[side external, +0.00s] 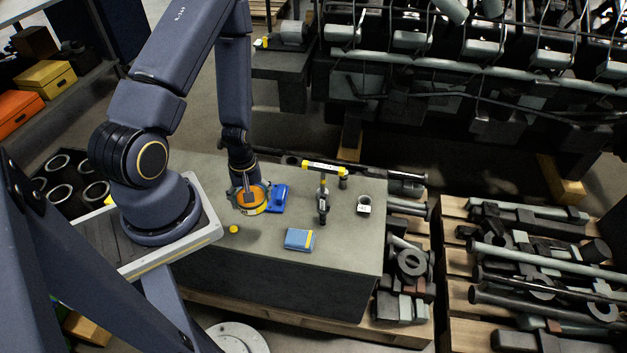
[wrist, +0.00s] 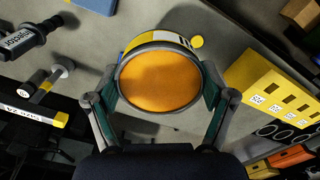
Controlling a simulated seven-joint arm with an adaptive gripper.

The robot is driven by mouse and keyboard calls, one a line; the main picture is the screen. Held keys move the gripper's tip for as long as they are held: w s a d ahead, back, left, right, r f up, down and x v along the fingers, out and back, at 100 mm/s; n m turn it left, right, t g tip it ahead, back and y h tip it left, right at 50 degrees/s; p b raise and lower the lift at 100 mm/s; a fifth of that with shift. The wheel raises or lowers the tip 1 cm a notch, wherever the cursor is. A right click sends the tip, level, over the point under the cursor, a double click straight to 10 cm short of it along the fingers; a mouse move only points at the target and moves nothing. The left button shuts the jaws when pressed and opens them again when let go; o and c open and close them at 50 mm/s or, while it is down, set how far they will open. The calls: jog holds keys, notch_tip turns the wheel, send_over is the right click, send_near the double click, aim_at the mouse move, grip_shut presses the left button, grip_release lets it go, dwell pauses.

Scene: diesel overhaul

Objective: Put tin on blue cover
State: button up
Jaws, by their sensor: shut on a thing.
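The tin (side external: 247,198) is round, with an orange top and a yellow band. My gripper (side external: 249,193) is shut on it, with one finger on each side. In the wrist view the tin (wrist: 160,82) fills the space between my fingers. I cannot tell if its base touches the bench. A blue piece (side external: 279,196) lies on the bench just right of the tin, partly hidden behind it. I cannot tell which blue thing is the cover.
A yellow cap (side external: 233,229) lies on the grey bench (side external: 345,255) in front of the tin. The bench front is largely clear.

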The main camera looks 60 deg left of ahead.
jog(key=s+a+n, duration=0.3)
jog(key=s+a, duration=0.1)
jog(key=w+a+f, duration=0.2)
jog(key=w+f, duration=0.1)
jog(key=w+a+f, duration=0.3)
jog(key=w, duration=0.1)
jog(key=w+a+f, duration=0.3)
jog(key=w, duration=0.1)
jog(key=shift+a+f, duration=0.15)
jog(key=shift+f, duration=1.7)
jog(key=shift+f, duration=0.1)
jog(key=o, duration=1.3)
jog(key=shift+o, duration=0.2)
